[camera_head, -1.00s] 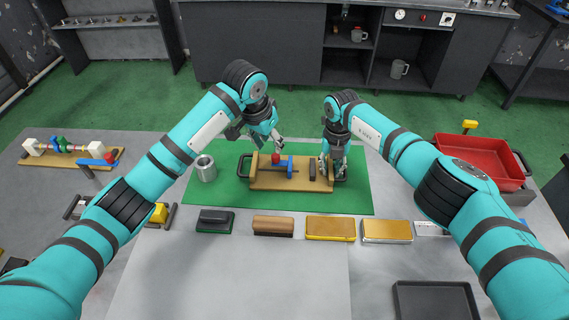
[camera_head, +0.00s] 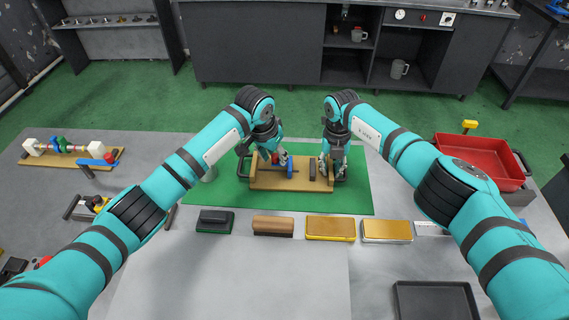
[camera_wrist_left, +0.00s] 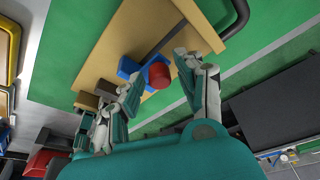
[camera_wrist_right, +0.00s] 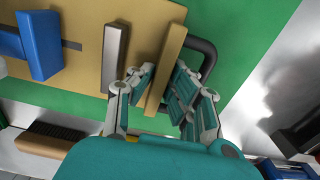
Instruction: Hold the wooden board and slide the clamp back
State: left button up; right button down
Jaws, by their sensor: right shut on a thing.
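The wooden board (camera_head: 275,184) lies on a green mat (camera_head: 350,200), with an upright wooden block at each end, a rail and a dark bar. The blue clamp (camera_head: 290,169) with a red knob (camera_wrist_left: 159,76) sits on the rail. My left gripper (camera_head: 279,160) is over the clamp; in the left wrist view its fingers are apart on both sides of the red knob, and I cannot tell if they touch it. My right gripper (camera_head: 330,174) is shut on the board's right end block (camera_wrist_right: 165,70), its fingers on either side of it. Part of the clamp is hidden behind the left fingers.
In front of the board lie a black block (camera_head: 215,220), a brush (camera_head: 272,226) and two golden bars (camera_head: 330,228). A red bin (camera_head: 480,162) is at right. The table's front middle is clear.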

pick_arm(q)
grip_shut()
jog(key=shift+a, duration=3.25)
jog(key=shift+o, duration=1.5)
grip_release()
jog(key=shift+s, duration=0.1)
jog(key=v, duration=1.2)
